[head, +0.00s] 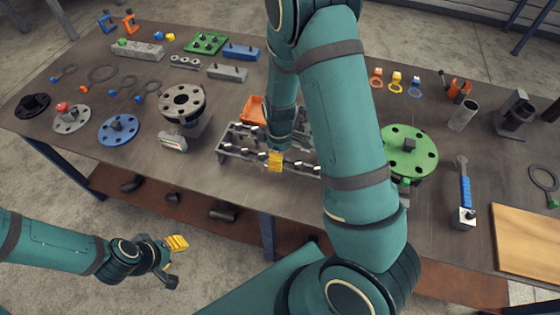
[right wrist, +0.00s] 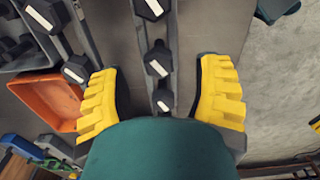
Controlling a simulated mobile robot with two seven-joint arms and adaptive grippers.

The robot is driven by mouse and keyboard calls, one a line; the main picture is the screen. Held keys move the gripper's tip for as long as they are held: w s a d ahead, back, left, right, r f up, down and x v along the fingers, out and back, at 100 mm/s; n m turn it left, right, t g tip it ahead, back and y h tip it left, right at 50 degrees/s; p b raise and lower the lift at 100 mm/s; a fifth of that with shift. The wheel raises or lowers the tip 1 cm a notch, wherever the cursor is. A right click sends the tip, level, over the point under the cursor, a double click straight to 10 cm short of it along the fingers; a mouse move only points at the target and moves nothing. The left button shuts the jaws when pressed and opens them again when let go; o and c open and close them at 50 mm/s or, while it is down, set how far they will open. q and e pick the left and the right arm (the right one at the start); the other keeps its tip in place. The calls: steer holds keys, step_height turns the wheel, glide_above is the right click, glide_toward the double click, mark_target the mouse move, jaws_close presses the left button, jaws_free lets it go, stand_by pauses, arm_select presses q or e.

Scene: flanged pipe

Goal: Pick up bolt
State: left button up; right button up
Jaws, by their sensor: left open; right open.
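Several dark bolts with hexagonal heads stand in a row in a grey bolt rack (head: 233,153) near the front of the table. In the right wrist view one bolt (right wrist: 157,62) lies between the yellow fingers of my right gripper (right wrist: 160,68), with a gap on both sides. Another bolt (right wrist: 163,101) is nearer the palm. My right gripper is open and empty, pointing down over the rack; in the head view its yellow finger (head: 275,161) shows and my right arm hides part of the rack. My left gripper (head: 175,262) is open and empty in front of the table edge.
An orange bin (head: 253,109) stands just behind the rack and shows beside the left finger in the right wrist view (right wrist: 50,98). A grey flanged part (head: 182,101) is left of the rack, and a green flange (head: 410,148) is to the right.

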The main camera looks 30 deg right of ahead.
step_height(320, 180, down, 2)
jaws_close()
stand_by(0.3)
